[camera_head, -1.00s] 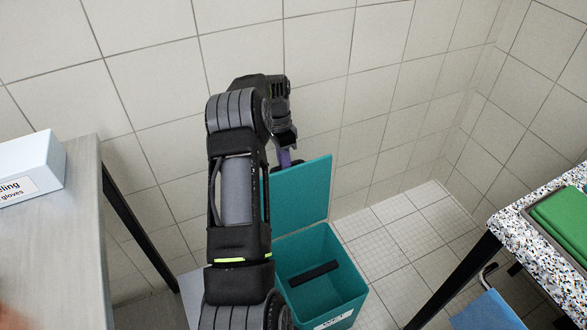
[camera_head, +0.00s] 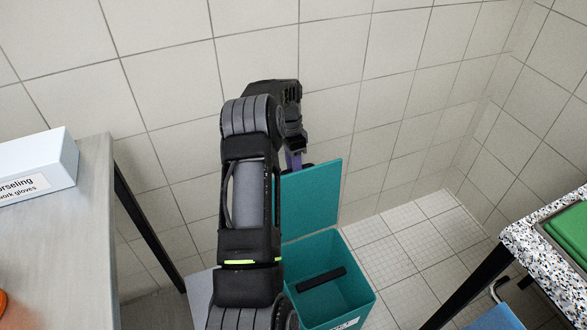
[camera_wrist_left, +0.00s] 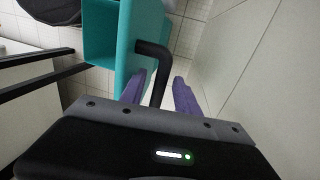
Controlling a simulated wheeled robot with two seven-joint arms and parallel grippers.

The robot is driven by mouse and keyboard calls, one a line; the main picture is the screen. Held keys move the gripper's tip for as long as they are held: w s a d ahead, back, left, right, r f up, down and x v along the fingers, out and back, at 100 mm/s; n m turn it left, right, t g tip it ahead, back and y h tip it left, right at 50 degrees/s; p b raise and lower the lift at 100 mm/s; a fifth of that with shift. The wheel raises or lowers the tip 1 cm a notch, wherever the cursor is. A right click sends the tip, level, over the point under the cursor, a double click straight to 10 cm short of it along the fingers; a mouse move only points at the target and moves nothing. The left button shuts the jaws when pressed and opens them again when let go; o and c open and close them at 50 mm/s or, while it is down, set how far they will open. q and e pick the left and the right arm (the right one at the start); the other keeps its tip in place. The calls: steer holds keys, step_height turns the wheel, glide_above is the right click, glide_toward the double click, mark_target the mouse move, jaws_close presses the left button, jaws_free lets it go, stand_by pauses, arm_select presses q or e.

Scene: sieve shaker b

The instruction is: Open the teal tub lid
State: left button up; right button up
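The teal tub (camera_head: 350,268) stands on the floor beyond my arm, with a dark bar (camera_head: 322,279) inside it. Its teal lid (camera_head: 318,190) stands raised, roughly upright, at the back of the tub. My left gripper (camera_head: 293,160) is behind the lid's top, partly hidden by my arm. In the left wrist view, the lid (camera_wrist_left: 143,28) shows its outer face and the tub (camera_wrist_left: 100,42) is beyond it. The black lid handle (camera_wrist_left: 161,68) passes between the purple fingers of my left gripper (camera_wrist_left: 158,92), which stand apart with gaps beside it. My right gripper is out of view.
A grey table (camera_head: 65,230) with a white labelled box (camera_head: 35,170) is at left. A speckled counter (camera_head: 530,240) with a green item (camera_head: 572,232) is at right, a blue object (camera_head: 497,318) below it. A tiled wall is close behind the lid. Floor right of the tub is clear.

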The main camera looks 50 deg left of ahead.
arm_select(q)
steer(key=shift+r, duration=0.1)
step_height(320, 180, up, 7)
steer(key=a, duration=0.1)
steer(key=shift+w+a+r, duration=0.2)
steer(key=shift+a, duration=0.05)
stand_by(0.6)
